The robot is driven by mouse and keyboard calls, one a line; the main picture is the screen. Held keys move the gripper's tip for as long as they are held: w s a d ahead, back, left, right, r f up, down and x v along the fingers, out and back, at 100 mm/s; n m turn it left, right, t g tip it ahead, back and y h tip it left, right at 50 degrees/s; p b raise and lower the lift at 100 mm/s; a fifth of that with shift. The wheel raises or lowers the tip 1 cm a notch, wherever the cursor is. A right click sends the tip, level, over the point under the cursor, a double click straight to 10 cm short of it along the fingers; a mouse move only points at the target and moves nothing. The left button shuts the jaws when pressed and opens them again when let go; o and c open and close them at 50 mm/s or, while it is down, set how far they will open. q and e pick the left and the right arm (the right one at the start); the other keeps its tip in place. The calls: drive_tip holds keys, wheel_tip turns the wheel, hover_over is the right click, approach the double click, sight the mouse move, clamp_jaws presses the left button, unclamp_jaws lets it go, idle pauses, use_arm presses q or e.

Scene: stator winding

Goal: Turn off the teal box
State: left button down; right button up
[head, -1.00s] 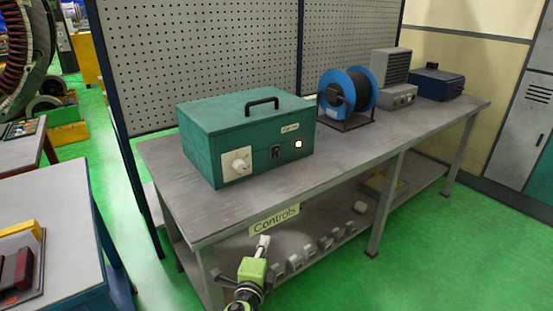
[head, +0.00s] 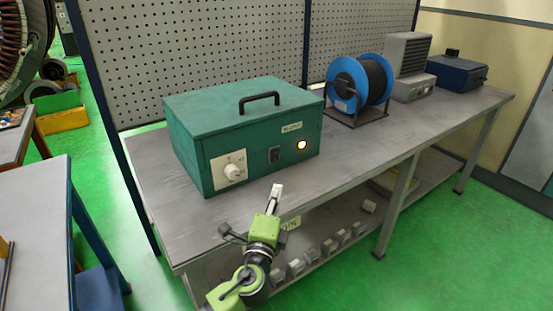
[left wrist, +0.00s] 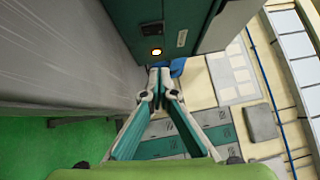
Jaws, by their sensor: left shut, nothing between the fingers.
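The teal box (head: 240,133) stands on the grey workbench, with a black handle on top. Its front has a white dial (head: 233,172), a black rocker switch (head: 274,154) and a small lit lamp (head: 302,145). My left gripper (head: 277,190) is shut and empty, in front of the box and apart from it, near the bench's front edge. In the left wrist view the closed fingertips (left wrist: 159,68) point toward the box front, with the glowing lamp (left wrist: 156,52) and dark switch (left wrist: 151,29) beyond them. My right gripper is not in view.
The workbench (head: 345,145) also holds a blue cable reel (head: 345,88), a grey heater-like unit (head: 408,60) and a dark blue box (head: 455,72) further right. A perforated panel (head: 200,45) stands behind. Several small grey items lie on the lower shelf. The green floor in front is clear.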

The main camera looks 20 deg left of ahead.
use_arm(q)
drive_tip(key=shift+s, duration=0.1)
drive_tip(key=shift+w+r, duration=0.1)
drive_tip(key=shift+w, duration=0.15)
drive_tip(key=p, duration=0.1)
approach(276, 153)
drive_tip(key=w+d, duration=0.2)
drive_tip(key=d, duration=0.1)
drive_tip(key=shift+d, duration=0.1)
drive_tip(key=w+a, duration=0.1)
drive_tip(key=w, duration=0.1)
drive_tip(key=w+a, duration=0.1)
drive_tip(key=w, duration=0.1)
drive_tip(key=shift+a+r+p, duration=0.2)
drive_tip(key=shift+a+p, duration=0.1)
drive_tip(key=shift+a, duration=0.05)
drive_tip(key=shift+w+a, duration=0.2)
drive_tip(key=shift+a, duration=0.1)
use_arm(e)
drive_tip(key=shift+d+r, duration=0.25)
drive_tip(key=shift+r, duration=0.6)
